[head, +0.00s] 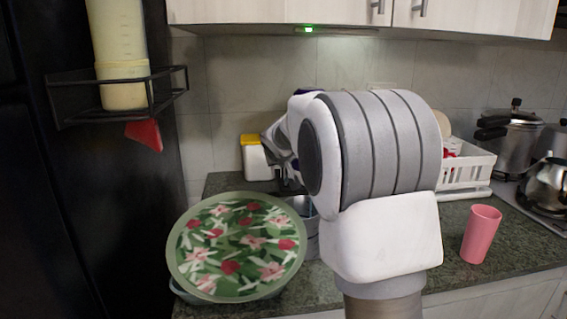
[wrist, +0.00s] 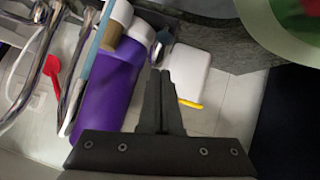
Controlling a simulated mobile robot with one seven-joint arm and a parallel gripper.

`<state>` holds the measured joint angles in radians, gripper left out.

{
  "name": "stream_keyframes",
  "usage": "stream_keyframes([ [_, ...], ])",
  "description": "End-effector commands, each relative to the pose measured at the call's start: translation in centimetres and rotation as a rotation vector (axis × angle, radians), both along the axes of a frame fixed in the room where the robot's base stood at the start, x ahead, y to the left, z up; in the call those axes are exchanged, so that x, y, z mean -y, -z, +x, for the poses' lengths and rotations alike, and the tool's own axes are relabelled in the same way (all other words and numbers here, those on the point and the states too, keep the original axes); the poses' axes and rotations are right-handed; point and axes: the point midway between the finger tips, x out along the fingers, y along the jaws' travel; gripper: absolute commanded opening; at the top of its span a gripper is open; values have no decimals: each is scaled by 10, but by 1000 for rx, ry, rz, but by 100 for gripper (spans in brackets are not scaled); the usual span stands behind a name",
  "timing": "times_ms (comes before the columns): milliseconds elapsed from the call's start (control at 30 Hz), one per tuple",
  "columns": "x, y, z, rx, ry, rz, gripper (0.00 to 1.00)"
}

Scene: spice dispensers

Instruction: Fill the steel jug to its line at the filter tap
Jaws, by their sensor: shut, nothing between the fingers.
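My gripper (wrist: 160,75) is shut and empty in the wrist view, its fingertips near a purple bottle (wrist: 108,92) and a white container (wrist: 188,72) with a yellow edge. In the head view my arm fills the middle and mostly hides the gripper. A steel vessel (head: 301,205) shows partly between the floral plate and my arm; I cannot tell whether it is the jug, and no fill line shows. Curved chrome tubes (wrist: 38,62) stand at the left of the wrist view; I cannot tell whether they are the filter tap.
A large floral plate (head: 237,247) is at the front left. A pink cup (head: 480,234) stands at right, before a white rack (head: 466,170). Steel pots and a kettle (head: 546,184) are far right. A dark wall shelf (head: 168,91) juts out at left.

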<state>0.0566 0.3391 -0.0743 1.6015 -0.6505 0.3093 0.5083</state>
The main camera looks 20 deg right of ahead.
Motion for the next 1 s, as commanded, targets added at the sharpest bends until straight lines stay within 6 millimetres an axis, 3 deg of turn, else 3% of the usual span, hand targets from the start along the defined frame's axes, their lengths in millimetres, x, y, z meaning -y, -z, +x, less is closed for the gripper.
stream_keyframes([
  [33,2,10,-3,-20,8,2,0],
  [767,3,9,-3,-20,8,2,0],
  [1000,0,-15,-1,-14,6,0,0],
])
